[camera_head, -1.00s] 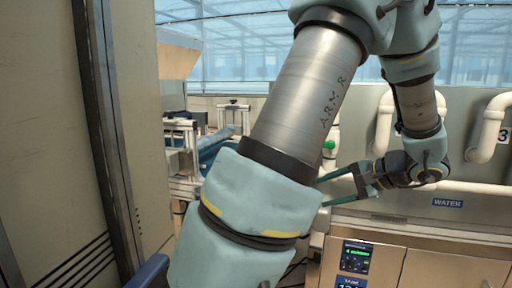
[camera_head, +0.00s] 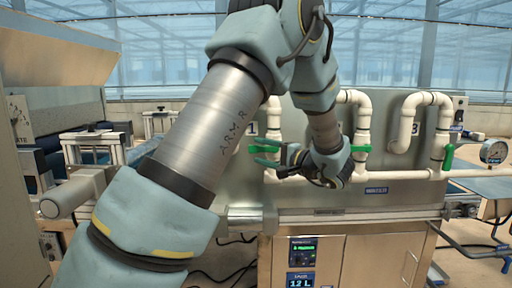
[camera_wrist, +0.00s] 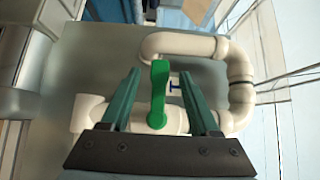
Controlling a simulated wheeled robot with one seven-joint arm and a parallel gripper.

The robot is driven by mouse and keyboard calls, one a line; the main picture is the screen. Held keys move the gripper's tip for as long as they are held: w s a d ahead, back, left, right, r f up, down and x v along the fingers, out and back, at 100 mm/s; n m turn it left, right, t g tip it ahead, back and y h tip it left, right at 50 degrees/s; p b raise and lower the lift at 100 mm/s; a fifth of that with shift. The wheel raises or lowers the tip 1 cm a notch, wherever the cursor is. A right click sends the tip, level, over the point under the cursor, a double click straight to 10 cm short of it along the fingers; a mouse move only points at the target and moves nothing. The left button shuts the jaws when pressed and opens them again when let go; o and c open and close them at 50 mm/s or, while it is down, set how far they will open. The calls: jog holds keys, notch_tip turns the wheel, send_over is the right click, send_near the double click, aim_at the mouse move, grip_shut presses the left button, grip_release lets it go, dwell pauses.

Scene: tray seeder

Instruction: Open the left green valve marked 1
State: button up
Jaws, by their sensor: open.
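The left green valve handle (camera_head: 259,149) sits on a white pipe below the mark 1 (camera_head: 253,128), partly hidden by my arm and gripper in the head view. In the wrist view the green handle (camera_wrist: 159,88) stands upright in the picture, across the white pipe. My gripper (camera_wrist: 160,76) is open, with one teal finger on each side of the handle. Gaps show between the handle and both fingers. In the head view my gripper (camera_head: 262,154) reaches left across the panel front to this valve.
Other green valve handles sit at the middle (camera_head: 360,148) and right (camera_head: 448,156) of the grey panel, on white pipes (camera_head: 408,125). A gauge (camera_head: 494,152) is at the right. A metal cabinet with a display (camera_head: 302,252) stands below. White pipe bends (camera_wrist: 185,45) surround the handle closely.

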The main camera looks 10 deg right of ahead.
jog(key=shift+x, duration=1.2)
grip_shut()
dwell(0.6)
